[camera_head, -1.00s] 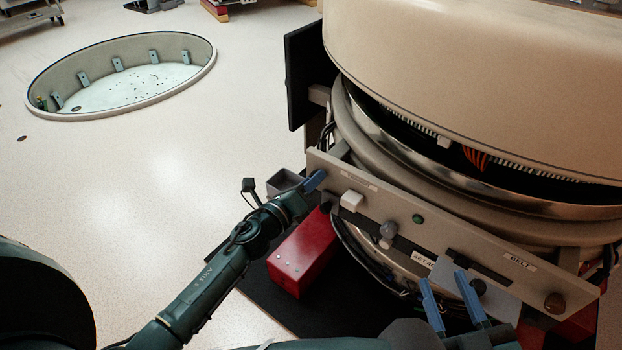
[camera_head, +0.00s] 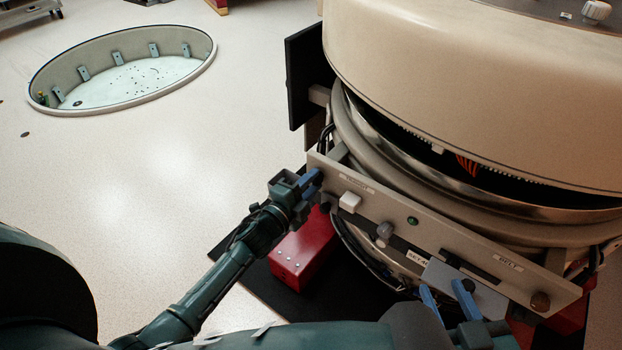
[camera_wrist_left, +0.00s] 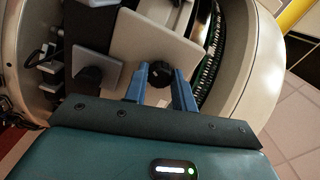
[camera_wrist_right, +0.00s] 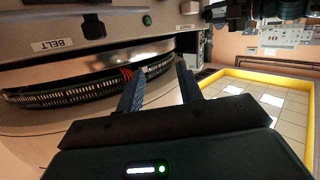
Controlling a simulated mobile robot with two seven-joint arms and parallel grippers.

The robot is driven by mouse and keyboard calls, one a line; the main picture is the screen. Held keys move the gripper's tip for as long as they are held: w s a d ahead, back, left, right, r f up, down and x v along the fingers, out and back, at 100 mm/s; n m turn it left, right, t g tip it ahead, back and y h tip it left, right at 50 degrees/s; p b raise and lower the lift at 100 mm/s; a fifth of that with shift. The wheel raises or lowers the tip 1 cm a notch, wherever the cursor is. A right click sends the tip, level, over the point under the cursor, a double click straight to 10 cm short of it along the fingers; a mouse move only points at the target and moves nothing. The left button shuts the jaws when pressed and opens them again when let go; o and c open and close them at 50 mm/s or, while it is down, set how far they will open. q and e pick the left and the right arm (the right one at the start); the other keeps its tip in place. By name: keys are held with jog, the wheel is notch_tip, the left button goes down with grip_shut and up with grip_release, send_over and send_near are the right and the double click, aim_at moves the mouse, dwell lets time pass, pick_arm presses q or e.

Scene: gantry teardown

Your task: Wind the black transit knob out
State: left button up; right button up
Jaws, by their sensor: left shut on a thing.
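The black transit knob (camera_wrist_left: 160,74) shows in the left wrist view, between my left gripper's two blue fingers, in front of a light panel plate. My left gripper (camera_head: 312,181) is shut on it at the left end of the panel (camera_head: 440,238); in the head view the fingers hide the knob. My right gripper (camera_head: 447,301) is below the right part of the panel, its blue fingers apart. The right wrist view shows nothing between its fingers (camera_wrist_right: 162,88).
A dark knob (camera_head: 468,286) is close to my right fingers. A red box (camera_head: 300,250) stands below. A round pit (camera_head: 125,75) lies at far left.

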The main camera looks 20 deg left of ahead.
pick_arm(q)
jog(key=n+p, duration=0.1)
jog(key=n, duration=0.3)
jog(key=shift+p, duration=0.35)
jog(key=shift+n+p, duration=0.4)
jog(key=shift+n, duration=0.8)
pick_arm(e)
jog(key=shift+s+d+r+m+g+h, duration=0.3)
jog(key=shift+s+r+m+g, duration=0.15)
jog(key=shift+g, duration=0.25)
jog(key=shift+r, duration=0.1)
pick_arm(q)
jog(key=o, duration=1)
jog(key=shift+s, duration=0.1)
jog(key=p+v, duration=0.2)
jog(key=v, duration=1.1)
jog(key=shift+p, duration=0.3)
pick_arm(e)
jog(key=r, duration=0.2)
jog(key=d+m, duration=0.1)
jog(key=shift+s+d+r, duration=0.1)
jog(key=shift+s+r, duration=0.3)
